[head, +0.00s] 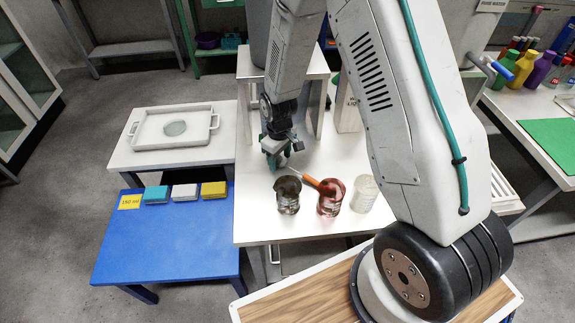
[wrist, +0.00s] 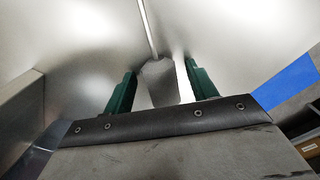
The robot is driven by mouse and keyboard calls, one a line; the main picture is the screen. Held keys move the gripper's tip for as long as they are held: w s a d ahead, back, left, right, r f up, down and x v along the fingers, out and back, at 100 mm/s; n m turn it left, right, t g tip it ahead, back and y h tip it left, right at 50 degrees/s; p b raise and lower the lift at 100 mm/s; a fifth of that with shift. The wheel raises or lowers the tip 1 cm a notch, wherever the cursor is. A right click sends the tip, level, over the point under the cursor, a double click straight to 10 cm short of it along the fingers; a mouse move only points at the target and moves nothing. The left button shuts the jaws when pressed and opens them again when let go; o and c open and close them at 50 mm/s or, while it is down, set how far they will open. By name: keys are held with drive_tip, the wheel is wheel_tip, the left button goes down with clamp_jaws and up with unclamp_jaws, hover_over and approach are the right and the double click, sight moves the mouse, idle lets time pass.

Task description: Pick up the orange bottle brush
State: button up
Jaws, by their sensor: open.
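The orange bottle brush (head: 322,187) shows in the head view as an orange, tilted shape at the rim of the red-tinted beaker (head: 329,206), with a thin pale stem running up and left. Whether it stands in the beaker or leans on it is unclear. My gripper (head: 272,158) is above the white table, to the left of and beyond the brush. In the wrist view its green fingers (wrist: 161,82) are apart. A grey shape (wrist: 160,80) with a thin pale rod shows between or beyond them; I cannot tell what it is. No orange shows there.
A dark-filled beaker (head: 288,204) stands left of the red one, and a pale beaker (head: 363,197) stands right. The blue table (head: 165,245) holds teal, white and yellow blocks. A white tray (head: 150,145) is behind it. My arm hides part of the white table's right side.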

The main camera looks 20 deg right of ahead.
drive_tip(key=c, duration=1.1)
drive_tip(key=shift+r, duration=0.1)
drive_tip(key=shift+c, duration=0.2)
wheel_tip(320, 180, up, 18)
